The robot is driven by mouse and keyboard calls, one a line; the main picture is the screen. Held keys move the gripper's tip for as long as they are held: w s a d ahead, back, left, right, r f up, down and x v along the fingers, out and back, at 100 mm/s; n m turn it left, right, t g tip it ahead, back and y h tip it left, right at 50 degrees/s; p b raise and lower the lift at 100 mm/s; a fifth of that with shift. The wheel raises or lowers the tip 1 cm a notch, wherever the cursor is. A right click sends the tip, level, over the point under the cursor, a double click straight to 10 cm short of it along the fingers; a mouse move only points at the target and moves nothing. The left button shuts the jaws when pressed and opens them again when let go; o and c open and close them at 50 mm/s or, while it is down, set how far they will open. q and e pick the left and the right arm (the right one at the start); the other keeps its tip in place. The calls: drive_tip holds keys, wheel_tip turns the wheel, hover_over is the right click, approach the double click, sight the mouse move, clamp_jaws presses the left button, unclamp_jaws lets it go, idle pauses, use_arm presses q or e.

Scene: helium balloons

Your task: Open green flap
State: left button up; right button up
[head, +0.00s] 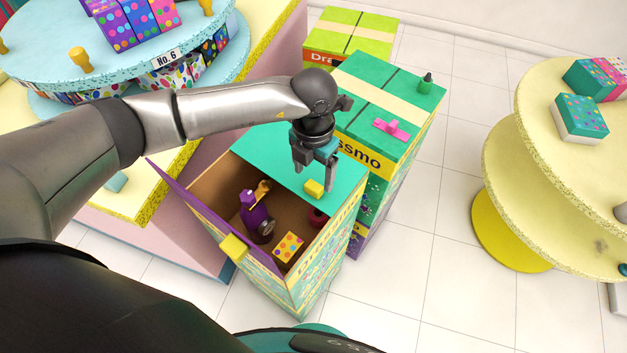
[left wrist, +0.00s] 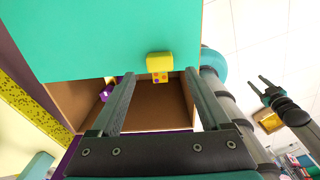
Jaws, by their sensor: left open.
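The green flap (head: 285,150) lies flat over the far half of an open-topped box, with a yellow handle (head: 314,188) at its near edge. The flap fills the top of the left wrist view (left wrist: 120,40); its handle (left wrist: 160,62) shows between and beyond my fingertips. My left gripper (head: 316,164) is open and empty, above the flap, just behind the handle in the head view. Whether it touches is unclear. The purple flap (head: 190,205), with a yellow handle (head: 233,246), stands open. My right gripper (left wrist: 260,86) appears open and empty in the left wrist view.
The box holds a purple item (head: 255,218) and a dotted block (head: 288,247). A closed green box (head: 378,100) with a pink handle stands behind. A round blue display (head: 120,55) is at left, a yellow tiered table (head: 530,160) at right, with clear floor before it.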

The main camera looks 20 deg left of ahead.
sight(314, 186)
use_arm(q)
drive_tip(key=shift+f, duration=2.2)
drive_tip(key=shift+c, duration=0.2)
clamp_jaws()
drive_tip(key=shift+w, duration=0.1)
